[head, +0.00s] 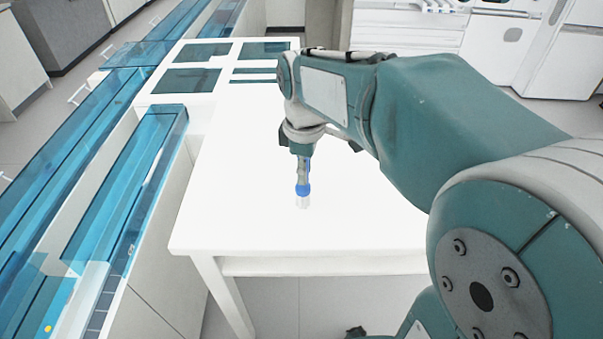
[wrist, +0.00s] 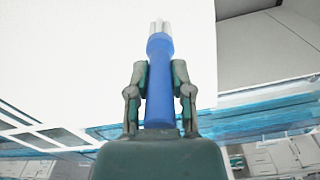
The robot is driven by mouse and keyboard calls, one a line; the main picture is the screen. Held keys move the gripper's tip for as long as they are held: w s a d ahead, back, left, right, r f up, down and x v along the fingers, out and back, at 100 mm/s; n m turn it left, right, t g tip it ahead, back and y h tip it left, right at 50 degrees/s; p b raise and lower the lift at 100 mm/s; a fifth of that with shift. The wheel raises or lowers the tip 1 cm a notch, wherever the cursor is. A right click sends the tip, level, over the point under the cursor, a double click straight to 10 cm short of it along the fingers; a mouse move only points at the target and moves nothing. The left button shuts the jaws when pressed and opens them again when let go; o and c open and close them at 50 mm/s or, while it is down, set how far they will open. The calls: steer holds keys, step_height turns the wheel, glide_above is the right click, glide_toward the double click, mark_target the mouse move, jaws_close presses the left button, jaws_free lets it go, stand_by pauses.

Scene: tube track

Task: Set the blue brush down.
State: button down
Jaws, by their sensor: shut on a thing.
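The blue brush (wrist: 160,85) is between the two fingers of my gripper (wrist: 160,92), which is shut on its handle. In the wrist view its pale tip points away from the gripper. In the head view the blue brush (head: 303,190) hangs upright below my gripper (head: 302,163), pale end down, over the white table (head: 240,215). I cannot tell whether the pale end touches the tabletop. My gripper's fingers are small and partly dark in the head view.
Blue-tinted transparent panels (head: 190,80) are set at the table's far left. A long blue transparent track (head: 75,175) runs along the left side. The table's front edge (head: 300,266) is near. The white tabletop around the brush is clear. White cabinets stand behind.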

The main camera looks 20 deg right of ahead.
steer(key=shift+w+d+f, duration=0.1)
steer(key=shift+w+f, duration=0.05)
steer(key=shift+f, duration=0.8)
steer(key=shift+w+d+f, duration=0.1)
steer(key=shift+f, duration=0.85)
steer(key=c, duration=0.5)
jaws_free()
steer(key=shift+f, duration=0.1)
step_height(320, 180, up, 12)
steer(key=shift+r, duration=0.1)
steer(key=shift+s+a+f+m+t, duration=0.1)
steer(key=shift+s+f+m+t, duration=0.95)
steer(key=shift+s+m, duration=1.1)
steer(key=shift+s+d+f+m+t, duration=0.1)
steer(key=shift+s+f+m+t, duration=0.7)
steer(key=shift+s+f+m, duration=1.2)
steer(key=shift+s+a+f+m+t, duration=0.1)
steer(key=shift+s+f+m+t, duration=0.35)
steer(key=shift+s+m+t, duration=1.6)
